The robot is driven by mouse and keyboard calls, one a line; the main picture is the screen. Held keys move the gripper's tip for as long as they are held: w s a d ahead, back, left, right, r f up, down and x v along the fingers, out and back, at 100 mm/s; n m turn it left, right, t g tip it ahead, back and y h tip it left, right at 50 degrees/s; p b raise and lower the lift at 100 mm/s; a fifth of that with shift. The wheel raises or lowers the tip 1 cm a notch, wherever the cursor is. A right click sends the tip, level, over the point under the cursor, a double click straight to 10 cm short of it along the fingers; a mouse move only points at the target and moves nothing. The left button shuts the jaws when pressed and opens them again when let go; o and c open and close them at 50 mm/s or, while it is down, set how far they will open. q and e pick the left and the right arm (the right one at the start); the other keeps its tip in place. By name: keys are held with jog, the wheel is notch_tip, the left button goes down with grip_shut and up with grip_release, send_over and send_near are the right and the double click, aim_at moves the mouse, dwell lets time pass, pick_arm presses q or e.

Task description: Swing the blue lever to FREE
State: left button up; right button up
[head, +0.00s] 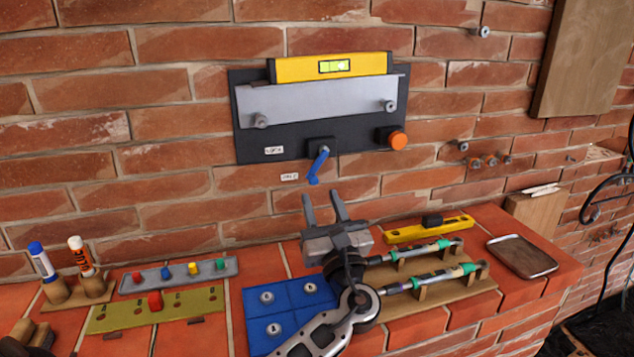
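The blue lever (318,166) hangs from a dark pivot block at the lower edge of a black wall panel (246,140). It points down, its tip leaning slightly left. A small white label (273,150), seemingly LOCK, is on the panel left of the pivot. Another label (289,177), seemingly FREE, is lower, just left of the lever's tip. My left gripper (321,194) is open with its fingers pointing up, just below the lever's tip in the picture. Nothing shows between the fingers, and I see no contact with the lever. My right gripper is not in view.
The panel also carries a grey plate (320,103), a yellow level (290,69) and an orange knob (397,140).

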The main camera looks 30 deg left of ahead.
aim_at(315, 182)
pick_arm(q)
jog(key=x, duration=0.3)
jog(key=shift+w+a+r+p, duration=0.15)
jog(key=shift+w+p, duration=0.05)
jog(key=shift+p, duration=0.1)
jog(key=shift+w+a, duration=0.15)
jog(key=shift+a, duration=0.05)
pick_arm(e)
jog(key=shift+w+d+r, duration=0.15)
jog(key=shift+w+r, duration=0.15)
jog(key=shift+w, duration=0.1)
pick_arm(q)
grip_shut()
jog(key=n+b, duration=0.1)
jog(key=n+g+y+b, duration=0.1)
jog(key=n+b, duration=0.1)
jog(key=w+d+f+n+g+b, duration=0.1)
jog(key=b, duration=0.1)
jog(key=shift+w+n+y, duration=0.1)
jog(key=shift+n+y, duration=0.2)
jog(key=shift+n, duration=0.1)
jog(key=shift+r, duration=0.2)
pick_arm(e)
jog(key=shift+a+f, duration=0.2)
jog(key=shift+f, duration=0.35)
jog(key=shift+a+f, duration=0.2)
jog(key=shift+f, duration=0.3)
